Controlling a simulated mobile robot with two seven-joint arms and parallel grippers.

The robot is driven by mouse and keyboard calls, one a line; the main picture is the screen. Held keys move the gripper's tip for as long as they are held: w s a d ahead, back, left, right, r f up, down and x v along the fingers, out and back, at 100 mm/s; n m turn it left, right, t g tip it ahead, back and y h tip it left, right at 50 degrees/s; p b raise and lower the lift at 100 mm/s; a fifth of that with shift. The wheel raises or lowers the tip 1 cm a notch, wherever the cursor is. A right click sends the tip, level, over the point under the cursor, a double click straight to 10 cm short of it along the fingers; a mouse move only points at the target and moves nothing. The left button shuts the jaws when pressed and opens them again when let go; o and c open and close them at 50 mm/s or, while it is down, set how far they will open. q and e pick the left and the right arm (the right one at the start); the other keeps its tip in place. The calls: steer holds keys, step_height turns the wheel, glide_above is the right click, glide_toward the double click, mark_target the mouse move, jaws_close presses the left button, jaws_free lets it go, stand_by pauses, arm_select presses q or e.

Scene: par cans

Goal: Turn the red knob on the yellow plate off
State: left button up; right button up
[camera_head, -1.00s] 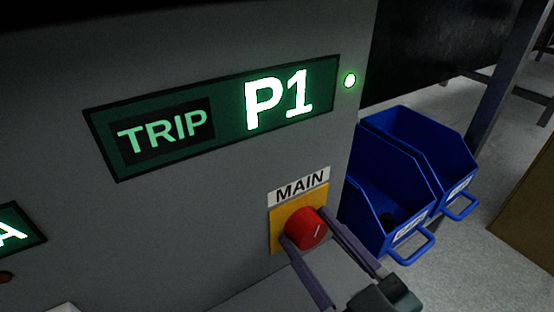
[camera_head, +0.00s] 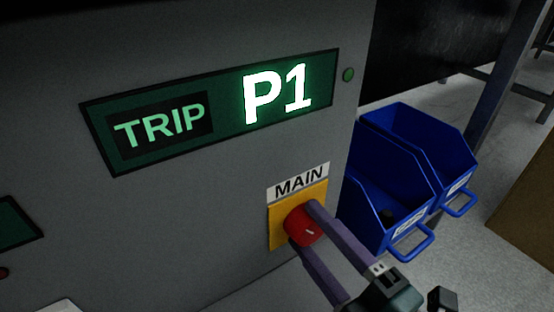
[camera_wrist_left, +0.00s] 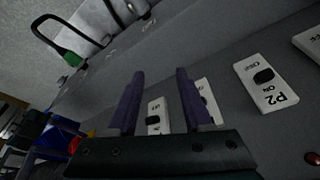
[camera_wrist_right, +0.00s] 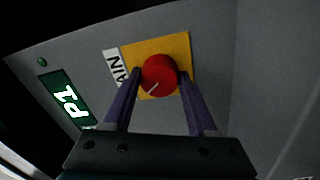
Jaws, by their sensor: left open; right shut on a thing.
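The red knob (camera_head: 304,226) sits on the yellow plate (camera_head: 277,236) under a MAIN label, on the grey panel. Its white mark is now slanted. My right gripper (camera_head: 305,224) is shut on the knob, one finger above and one below. In the right wrist view the knob (camera_wrist_right: 159,74) lies between the purple fingertips, with the yellow plate (camera_wrist_right: 170,48) behind it. My left gripper (camera_wrist_left: 160,75) is open and empty, in front of panel with small white switch plates. It is not visible in the head view.
A dark green sign (camera_head: 210,110) reads TRIP and a lit P1. The small round lamp (camera_head: 348,75) beside it is unlit. Blue bins (camera_head: 390,195) stand right of the panel, close to my right gripper. A P2 switch plate (camera_wrist_left: 266,83) shows in the left wrist view.

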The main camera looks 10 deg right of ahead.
steer(key=shift+n, duration=0.7)
steer(key=o, duration=1.4)
steer(key=shift+c, duration=0.2)
steer(key=shift+s+d, duration=0.1)
steer(key=shift+s, duration=0.05)
steer(key=p+v, duration=0.2)
steer(key=v, duration=0.7)
steer(key=shift+s+d, duration=0.15)
steer(key=shift+s, duration=0.15)
